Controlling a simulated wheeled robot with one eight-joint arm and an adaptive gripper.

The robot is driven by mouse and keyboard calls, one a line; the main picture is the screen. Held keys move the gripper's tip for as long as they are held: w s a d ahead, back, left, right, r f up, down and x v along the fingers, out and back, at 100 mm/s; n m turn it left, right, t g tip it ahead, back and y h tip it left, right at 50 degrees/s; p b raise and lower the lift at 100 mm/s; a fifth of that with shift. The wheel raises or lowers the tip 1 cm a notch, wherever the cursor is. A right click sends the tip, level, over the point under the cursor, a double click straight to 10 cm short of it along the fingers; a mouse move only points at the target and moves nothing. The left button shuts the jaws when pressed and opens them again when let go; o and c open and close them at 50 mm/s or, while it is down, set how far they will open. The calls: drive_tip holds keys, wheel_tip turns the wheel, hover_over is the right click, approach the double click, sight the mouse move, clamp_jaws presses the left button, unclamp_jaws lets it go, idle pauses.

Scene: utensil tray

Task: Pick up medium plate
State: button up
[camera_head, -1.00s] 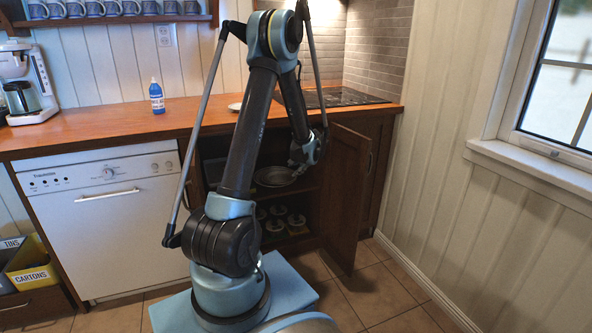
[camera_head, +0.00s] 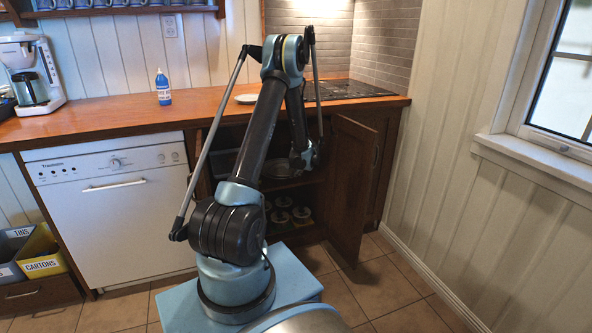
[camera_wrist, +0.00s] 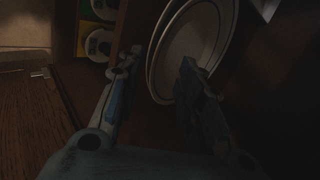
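My gripper (camera_wrist: 158,72) is open in the wrist view, with one finger at the left and one at the right. Pale, round plates with dark rims (camera_wrist: 187,45), apparently stacked, lie just beyond the fingertips. The right finger overlaps the lower part of the plates in the picture, and I cannot tell whether it touches them. In the head view, a plate (camera_head: 284,169) shows inside the open cabinet, partly behind my arm. The gripper itself is hard to make out there. I cannot tell which plate is the medium one.
The open cabinet door (camera_head: 352,190) stands to the right of my arm. Several cans (camera_head: 301,213) stand on the lower shelf. A dishwasher (camera_head: 110,205) is at the left.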

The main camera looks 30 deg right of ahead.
sight(290, 174)
drive_tip(key=shift+x, duration=2.05)
clamp_jaws()
